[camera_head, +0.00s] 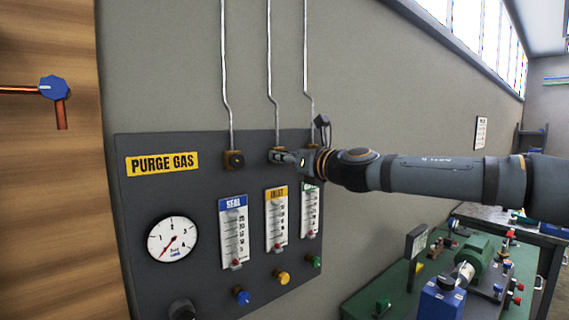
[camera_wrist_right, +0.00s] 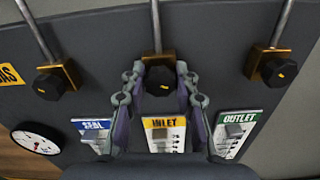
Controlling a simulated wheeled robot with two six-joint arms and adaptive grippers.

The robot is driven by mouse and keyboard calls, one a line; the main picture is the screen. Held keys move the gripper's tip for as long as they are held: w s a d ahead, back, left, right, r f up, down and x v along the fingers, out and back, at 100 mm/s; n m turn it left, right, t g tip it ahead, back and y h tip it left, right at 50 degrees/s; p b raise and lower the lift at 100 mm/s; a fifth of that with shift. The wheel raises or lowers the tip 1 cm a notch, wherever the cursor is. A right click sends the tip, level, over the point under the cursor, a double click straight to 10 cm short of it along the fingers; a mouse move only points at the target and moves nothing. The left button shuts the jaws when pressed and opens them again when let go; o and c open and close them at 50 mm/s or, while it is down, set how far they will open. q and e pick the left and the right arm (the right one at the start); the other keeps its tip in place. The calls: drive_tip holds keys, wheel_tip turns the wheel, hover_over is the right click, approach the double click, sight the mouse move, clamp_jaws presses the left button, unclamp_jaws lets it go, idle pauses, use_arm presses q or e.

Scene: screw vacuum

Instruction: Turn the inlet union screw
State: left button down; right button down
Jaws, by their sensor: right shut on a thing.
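The inlet union screw is a black knob-like head with a yellow mark on a brass block, above the yellow INLET gauge (camera_head: 277,219). In the right wrist view the screw (camera_wrist_right: 159,81) sits between the two fingers of my right gripper (camera_wrist_right: 161,84). In the head view my right gripper (camera_head: 283,156) reaches it from the right and hides most of it, with the brass block (camera_head: 275,153) showing at the fingertips. The gripper is shut on the screw. My left gripper is in neither view.
The seal union (camera_head: 234,160) is left of the inlet one, and the outlet union (camera_wrist_right: 271,67) is right of it. Metal pipes (camera_head: 270,70) rise from the blocks. The dark purge gas panel (camera_head: 150,195) also carries a dial (camera_head: 172,239). A green bench (camera_head: 400,291) stands at lower right.

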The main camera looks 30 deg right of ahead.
drive_tip(key=n, duration=0.2)
drive_tip(key=shift+f+n, duration=0.1)
drive_tip(key=shift+n, duration=0.3)
drive_tip(key=n, duration=0.3)
drive_tip(key=shift+n+b, duration=0.3)
drive_tip(key=n, duration=0.6)
drive_tip(key=shift+d+r+n, duration=0.1)
drive_tip(key=shift+r+n, duration=0.1)
drive_tip(key=shift+n, duration=0.1)
drive_tip(key=c, duration=1.3)
unclamp_jaws()
drive_tip(key=o, duration=0.3)
drive_tip(key=shift+w+f, duration=0.1)
drive_tip(key=shift+w, duration=0.1)
drive_tip(key=shift+s, duration=0.1)
